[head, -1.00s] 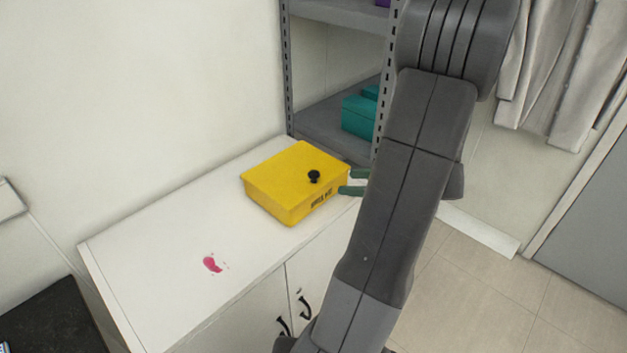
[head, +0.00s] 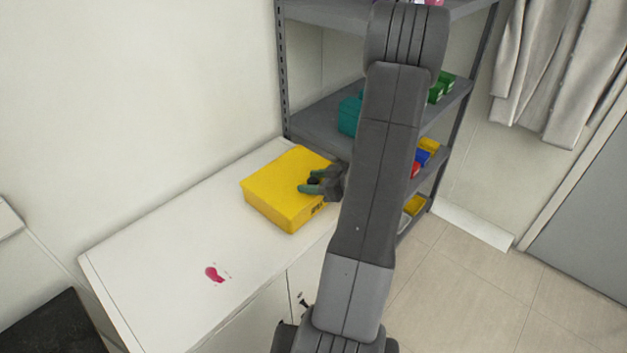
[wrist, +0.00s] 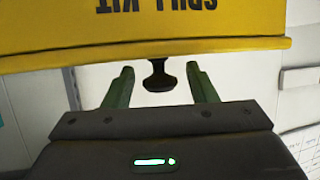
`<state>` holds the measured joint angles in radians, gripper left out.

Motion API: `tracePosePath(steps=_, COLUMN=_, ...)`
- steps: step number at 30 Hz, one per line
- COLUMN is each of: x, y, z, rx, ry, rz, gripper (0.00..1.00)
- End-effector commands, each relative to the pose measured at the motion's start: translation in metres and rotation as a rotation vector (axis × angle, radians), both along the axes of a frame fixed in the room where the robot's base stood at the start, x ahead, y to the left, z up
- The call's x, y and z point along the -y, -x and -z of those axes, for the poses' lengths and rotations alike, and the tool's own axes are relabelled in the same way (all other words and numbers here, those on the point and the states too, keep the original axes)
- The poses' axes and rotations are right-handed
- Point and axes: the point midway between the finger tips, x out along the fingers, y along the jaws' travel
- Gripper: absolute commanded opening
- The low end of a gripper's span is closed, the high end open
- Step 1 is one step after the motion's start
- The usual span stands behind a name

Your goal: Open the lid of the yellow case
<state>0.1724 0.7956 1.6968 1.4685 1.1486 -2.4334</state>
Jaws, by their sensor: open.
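The yellow case (head: 283,183) sits on the white cabinet top against the wall, and its lid looks closed. In the wrist view the case (wrist: 150,30) fills the top, with upside-down "SPILL KIT" lettering and a lid edge below it. A black knob (wrist: 158,76) sticks out from the lid. My gripper (wrist: 158,84) is open, its green fingers on either side of the knob with gaps left and right. In the head view my gripper (head: 311,183) is at the lid's right side by the knob, which is partly hidden by the fingers. I cannot tell any contact.
A grey shelf rack (head: 315,115) with teal, green and other bins stands close behind and right of the case.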

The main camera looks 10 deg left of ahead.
Motion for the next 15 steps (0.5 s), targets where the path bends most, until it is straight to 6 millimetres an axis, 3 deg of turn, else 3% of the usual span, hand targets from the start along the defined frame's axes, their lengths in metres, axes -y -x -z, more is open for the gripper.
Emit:
tracePosePath(steps=2, x=0.0002, y=0.0, z=0.0, rx=0.0, ry=0.0, rz=0.0, gripper=0.52)
tracePosePath(steps=10, x=0.0004, y=0.0, z=-0.0002, rx=0.0, ry=0.0, rz=0.0, gripper=0.0)
tracePosePath(steps=15, x=0.0002, y=0.0, z=-0.0008, rx=-0.001, ry=0.002, rz=0.0, gripper=0.0)
